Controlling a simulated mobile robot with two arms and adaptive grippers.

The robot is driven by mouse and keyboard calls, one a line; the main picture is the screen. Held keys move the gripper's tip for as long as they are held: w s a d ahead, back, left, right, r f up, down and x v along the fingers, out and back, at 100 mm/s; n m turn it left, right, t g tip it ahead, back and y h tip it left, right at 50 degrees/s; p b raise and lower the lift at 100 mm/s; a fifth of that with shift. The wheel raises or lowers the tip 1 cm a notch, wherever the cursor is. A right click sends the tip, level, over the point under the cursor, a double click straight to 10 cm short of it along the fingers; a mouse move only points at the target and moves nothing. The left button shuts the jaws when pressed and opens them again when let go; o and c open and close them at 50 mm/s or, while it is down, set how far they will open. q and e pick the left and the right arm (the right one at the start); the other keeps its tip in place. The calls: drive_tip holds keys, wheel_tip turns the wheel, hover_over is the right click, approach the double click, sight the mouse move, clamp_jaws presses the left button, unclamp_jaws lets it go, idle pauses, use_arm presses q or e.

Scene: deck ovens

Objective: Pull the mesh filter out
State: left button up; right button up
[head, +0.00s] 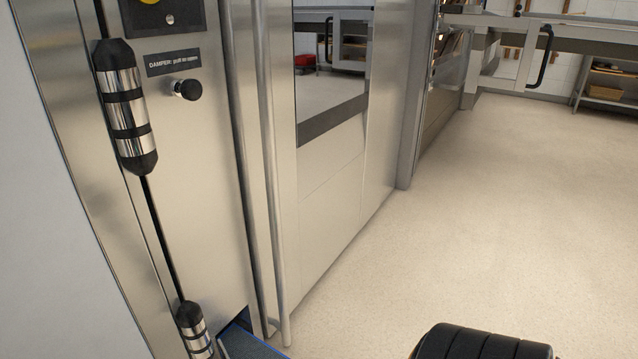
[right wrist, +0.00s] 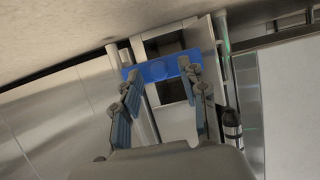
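The mesh filter's blue part (right wrist: 160,71) shows in the right wrist view as a flat bar with small holes, in front of a dark slot. A blue-edged dark piece, probably the same filter, shows in the head view (head: 252,345) at the slot low on the steel front, cut off by the frame's bottom. My right gripper (right wrist: 159,82) has its fingers wide apart, with the tips at the two ends of the blue bar. Contact with the bar is not clear. My left gripper is not in view.
A steel oven front with a damper knob (head: 186,89) stands at left. A long vertical rail (head: 272,180) runs beside the slot. A black rod with chrome-banded grips (head: 126,108) runs down the left. The pale floor (head: 500,200) at right is clear.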

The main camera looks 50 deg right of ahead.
drive_tip(key=a+v, duration=0.1)
drive_tip(key=v, duration=1.1)
drive_tip(key=shift+d, duration=0.45)
